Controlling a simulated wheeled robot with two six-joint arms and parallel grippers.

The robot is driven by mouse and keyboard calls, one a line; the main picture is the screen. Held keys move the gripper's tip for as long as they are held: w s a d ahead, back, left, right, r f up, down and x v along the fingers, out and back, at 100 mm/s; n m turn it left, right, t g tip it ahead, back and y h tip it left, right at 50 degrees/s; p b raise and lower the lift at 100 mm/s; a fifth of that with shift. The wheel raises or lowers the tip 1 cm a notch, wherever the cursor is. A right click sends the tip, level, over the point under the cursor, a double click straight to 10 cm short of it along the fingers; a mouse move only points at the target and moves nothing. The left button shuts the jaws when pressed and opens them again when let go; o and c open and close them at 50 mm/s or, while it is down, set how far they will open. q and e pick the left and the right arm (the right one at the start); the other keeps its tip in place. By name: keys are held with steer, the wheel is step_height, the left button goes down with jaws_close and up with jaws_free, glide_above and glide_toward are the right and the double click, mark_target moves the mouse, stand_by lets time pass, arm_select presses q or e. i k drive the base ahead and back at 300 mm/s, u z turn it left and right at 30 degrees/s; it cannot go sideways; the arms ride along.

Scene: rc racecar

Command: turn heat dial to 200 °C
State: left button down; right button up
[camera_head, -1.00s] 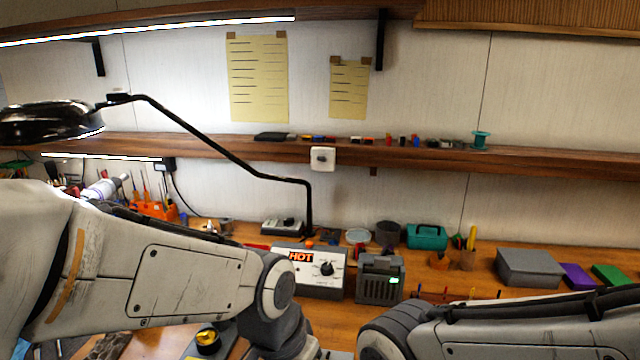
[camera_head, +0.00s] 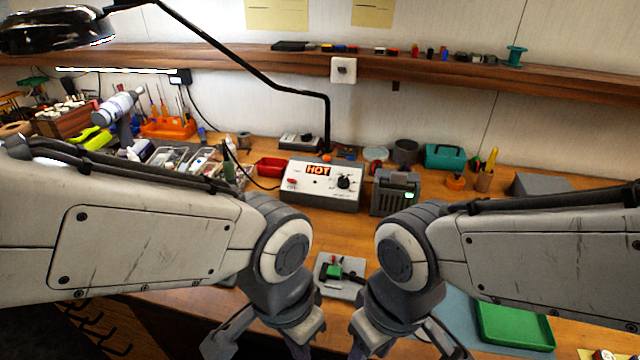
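The heat dial (camera_head: 344,183) is a black knob on the front of a white control box (camera_head: 305,196) with an orange HOT label, at the back middle of the bench. Its scale marks are too small to read, so I cannot tell its setting. My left gripper (camera_head: 262,344) points down at the bottom edge, in front of and left of the box. Its fingers are spread and nothing shows between them. My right gripper (camera_head: 404,344) is also down at the bottom edge, fingers spread and empty. Both are well apart from the dial. Their fingertips are partly cut off.
A small grey plate with a green part (camera_head: 340,276) lies between my arms. A green tray (camera_head: 515,326) is at the front right. A black lamp arm (camera_head: 327,125) rises behind the box.

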mark_target(343, 183)
steer(key=u, duration=1.6)
steer(key=k, duration=0.8)
steer(key=z, duration=1.3)
steer(key=i, duration=1)
